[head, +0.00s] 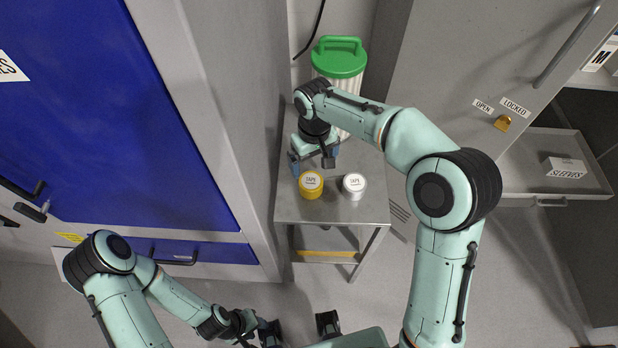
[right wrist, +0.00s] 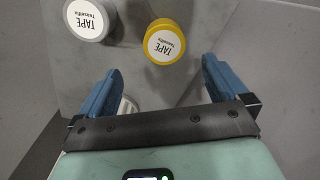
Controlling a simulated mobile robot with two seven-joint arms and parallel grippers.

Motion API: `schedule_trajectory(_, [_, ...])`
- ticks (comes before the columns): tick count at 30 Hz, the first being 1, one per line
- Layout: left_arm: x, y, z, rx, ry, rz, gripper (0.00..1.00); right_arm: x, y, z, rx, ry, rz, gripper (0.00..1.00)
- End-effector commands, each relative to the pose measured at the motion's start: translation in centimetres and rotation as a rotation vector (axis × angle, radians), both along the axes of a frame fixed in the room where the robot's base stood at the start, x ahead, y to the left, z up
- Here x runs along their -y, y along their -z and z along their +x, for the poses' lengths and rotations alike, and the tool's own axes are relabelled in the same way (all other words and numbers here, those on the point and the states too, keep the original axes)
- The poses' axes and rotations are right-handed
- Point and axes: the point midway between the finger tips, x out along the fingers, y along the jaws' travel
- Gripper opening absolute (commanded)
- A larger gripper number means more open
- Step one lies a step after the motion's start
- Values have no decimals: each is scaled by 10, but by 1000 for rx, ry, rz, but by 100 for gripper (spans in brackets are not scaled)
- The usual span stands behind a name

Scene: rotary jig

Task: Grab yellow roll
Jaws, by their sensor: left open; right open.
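The yellow tape roll (head: 311,186) stands on a small grey table (head: 290,211), with its white TAPE label facing up. It also shows in the right wrist view (right wrist: 164,42), ahead of and between the blue fingers. My right gripper (head: 314,162) is open and empty, just behind the yellow roll and apart from it. The right gripper's fingers also show in the right wrist view (right wrist: 160,85). A similar white tape roll (head: 354,186) stands to the right of the yellow one. My left gripper (head: 298,328) is open and empty, low in the head view, away from the table.
A clear container with a green lid (head: 340,57) stands at the table's back, partly behind my right arm. A blue-doored cabinet (head: 110,120) rises to the left. A grey cabinet (head: 465,70) and an open drawer (head: 540,180) are at right. The table's front is clear.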

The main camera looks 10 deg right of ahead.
Motion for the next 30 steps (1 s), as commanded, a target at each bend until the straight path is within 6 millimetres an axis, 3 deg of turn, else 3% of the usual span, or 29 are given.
schedule_trajectory(1, [0,3,-2,-3,0,0,43,0,14,-1,-7,0,-2,100])
schedule_trajectory(6, [0,6,-3,-5,-1,0,43,0,43,-1,-5,0,-1,100])
schedule_trajectory(14, [0,7,-3,-5,-1,0,43,-1,62,0,-3,0,-1,100])
schedule_trajectory(21, [0,6,-3,-3,0,0,43,-6,98,1,-4,1,0,100])
schedule_trajectory(30, [0,7,-3,-3,0,0,43,-6,108,2,-1,0,0,100])
